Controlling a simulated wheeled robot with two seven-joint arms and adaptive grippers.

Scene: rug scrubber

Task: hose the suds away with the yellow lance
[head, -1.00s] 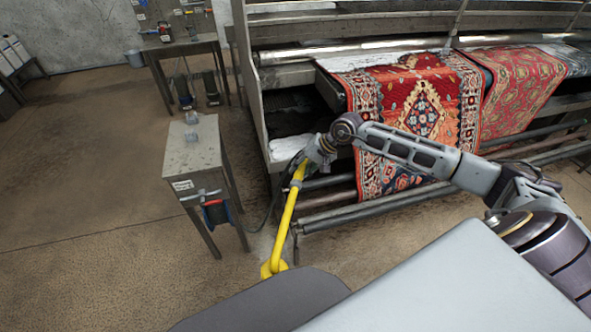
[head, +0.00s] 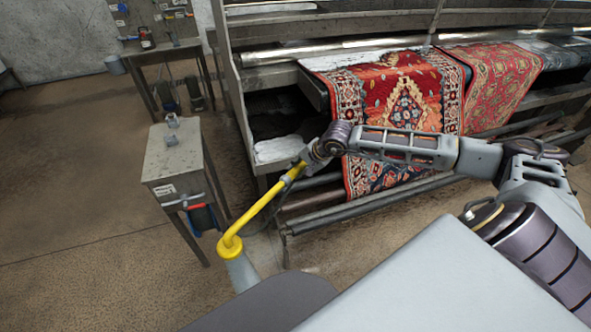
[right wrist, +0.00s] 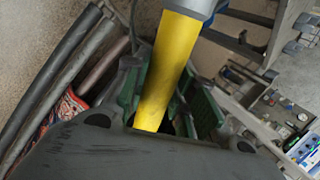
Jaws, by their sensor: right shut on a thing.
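My right gripper (head: 312,160) is shut on the yellow lance (head: 262,211) near its upper end. The lance slopes down to the left in the head view, clear of the rugs. Its low end has a yellow ring with a pale grey cone (head: 241,270) below it; I cannot tell whether this is nozzle or spray. The lance also fills the middle of the right wrist view (right wrist: 170,70). White, foam-like suds (head: 335,61) lie at the top of the left red rug (head: 405,108), and another white patch (head: 278,149) lies on the machine's lower left shelf. My left gripper is out of view.
The rug machine (head: 282,76) spans the back right, with rollers (head: 345,208) low in front. A second patterned rug (head: 503,85) hangs beside the first. The left floor is open.

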